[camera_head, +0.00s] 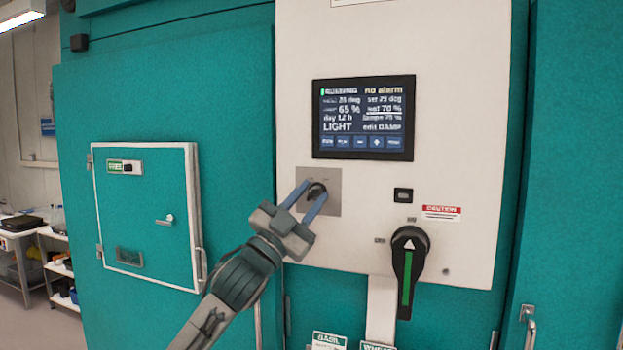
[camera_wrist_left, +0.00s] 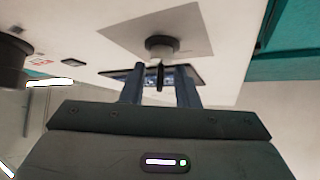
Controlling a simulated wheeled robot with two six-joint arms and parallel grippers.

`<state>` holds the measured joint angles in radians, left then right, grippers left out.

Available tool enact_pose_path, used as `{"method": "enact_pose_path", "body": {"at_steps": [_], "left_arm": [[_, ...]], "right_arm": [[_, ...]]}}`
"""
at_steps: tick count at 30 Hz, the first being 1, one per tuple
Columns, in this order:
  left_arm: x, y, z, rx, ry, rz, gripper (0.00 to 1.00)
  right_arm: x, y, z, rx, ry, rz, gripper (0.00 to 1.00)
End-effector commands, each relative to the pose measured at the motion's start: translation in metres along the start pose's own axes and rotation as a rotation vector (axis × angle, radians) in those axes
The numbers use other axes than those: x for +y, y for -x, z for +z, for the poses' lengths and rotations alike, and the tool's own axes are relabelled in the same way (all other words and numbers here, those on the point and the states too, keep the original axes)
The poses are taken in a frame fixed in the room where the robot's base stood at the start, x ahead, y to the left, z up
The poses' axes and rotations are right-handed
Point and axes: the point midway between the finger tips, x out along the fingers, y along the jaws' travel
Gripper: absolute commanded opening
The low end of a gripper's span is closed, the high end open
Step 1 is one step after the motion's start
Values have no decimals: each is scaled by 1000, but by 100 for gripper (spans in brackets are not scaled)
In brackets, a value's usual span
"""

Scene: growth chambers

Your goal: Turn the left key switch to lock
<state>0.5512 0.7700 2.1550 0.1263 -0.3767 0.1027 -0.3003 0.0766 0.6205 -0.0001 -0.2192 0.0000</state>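The left key switch (camera_head: 317,187) is a dark round lock on a grey square plate (camera_head: 333,177) of the white control panel. It also shows in the wrist view (camera_wrist_left: 162,44), with a thin dark key (camera_wrist_left: 160,76) standing out from it. My left gripper (camera_head: 314,192) is in front of the switch. Its two blue-grey fingers are spread on either side of the key, and in the wrist view (camera_wrist_left: 160,86) a gap shows between the key and each finger. The lock's markings are too small to read. My right gripper is not in view.
A display (camera_head: 364,117) sits above the switch. A black rotary handle (camera_head: 408,268) with a green stripe and a small black switch (camera_head: 403,195) are to the right. A teal door (camera_head: 148,215) with a white frame is at left.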

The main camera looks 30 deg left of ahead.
Motion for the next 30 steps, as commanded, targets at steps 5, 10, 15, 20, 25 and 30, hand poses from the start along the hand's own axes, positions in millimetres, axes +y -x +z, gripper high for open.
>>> {"method": "enact_pose_path", "body": {"at_steps": [5, 10, 15, 20, 25, 30], "left_arm": [[0, -9, -1, 1, 2, 0, 28], [0, -10, 0, 1, 0, 0, 28], [0, -10, 0, 1, 0, 0, 26], [0, -10, 0, 1, 0, 0, 0], [1, -9, 1, 1, 5, -5, 0], [3, -7, 2, 4, 34, -35, 0]], "right_arm": [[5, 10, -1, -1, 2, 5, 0], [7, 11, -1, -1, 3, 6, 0], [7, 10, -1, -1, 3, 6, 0], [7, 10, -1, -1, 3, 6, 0], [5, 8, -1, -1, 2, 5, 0], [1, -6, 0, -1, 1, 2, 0]]}}
